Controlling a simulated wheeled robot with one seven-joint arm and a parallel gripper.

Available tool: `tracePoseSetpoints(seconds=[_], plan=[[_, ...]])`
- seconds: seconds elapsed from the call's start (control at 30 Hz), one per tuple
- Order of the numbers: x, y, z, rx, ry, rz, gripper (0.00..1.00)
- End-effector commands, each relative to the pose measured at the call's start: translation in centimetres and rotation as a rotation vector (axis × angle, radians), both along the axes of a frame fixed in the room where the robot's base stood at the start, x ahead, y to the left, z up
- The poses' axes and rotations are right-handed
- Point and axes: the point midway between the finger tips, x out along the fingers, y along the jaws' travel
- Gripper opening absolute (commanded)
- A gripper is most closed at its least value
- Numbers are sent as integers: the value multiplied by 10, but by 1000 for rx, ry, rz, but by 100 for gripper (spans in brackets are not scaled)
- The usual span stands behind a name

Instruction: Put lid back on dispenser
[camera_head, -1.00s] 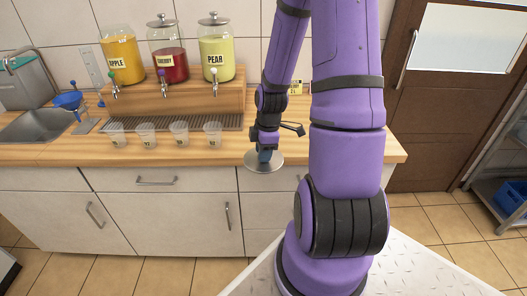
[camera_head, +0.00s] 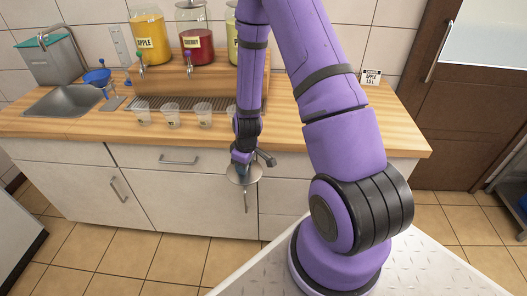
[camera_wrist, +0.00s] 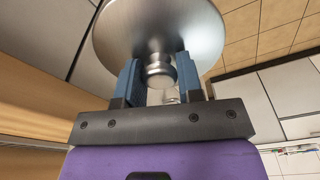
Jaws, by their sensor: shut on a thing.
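My gripper (camera_wrist: 159,75) is shut on the knob of a round, shiny metal lid (camera_wrist: 112,35), seen close in the wrist view. In the head view my gripper (camera_head: 242,163) holds the lid (camera_head: 238,178) in front of the cabinets, by the counter's front edge. The yellow-green dispenser (camera_head: 232,42) is partly hidden by my arm. The dispensers' tops are at or beyond the picture's top edge.
Several clear cups (camera_head: 172,119) stand in front of the wooden stand (camera_head: 170,78). A sink (camera_head: 62,101) and a blue funnel (camera_head: 97,77) are at the left.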

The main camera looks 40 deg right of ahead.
Motion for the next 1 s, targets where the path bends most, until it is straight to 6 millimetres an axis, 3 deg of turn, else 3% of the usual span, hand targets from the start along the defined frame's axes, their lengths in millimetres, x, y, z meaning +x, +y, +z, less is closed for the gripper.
tracePoseSetpoints(seconds=[0.03,0.2,0.6,1.0], plan=[[9,12,-15,1,4,-44,9],[33,36,-48,0,1,-195,9],[70,74,-99,-1,0,-423,9],[74,76,-102,5,-6,-448,9]])
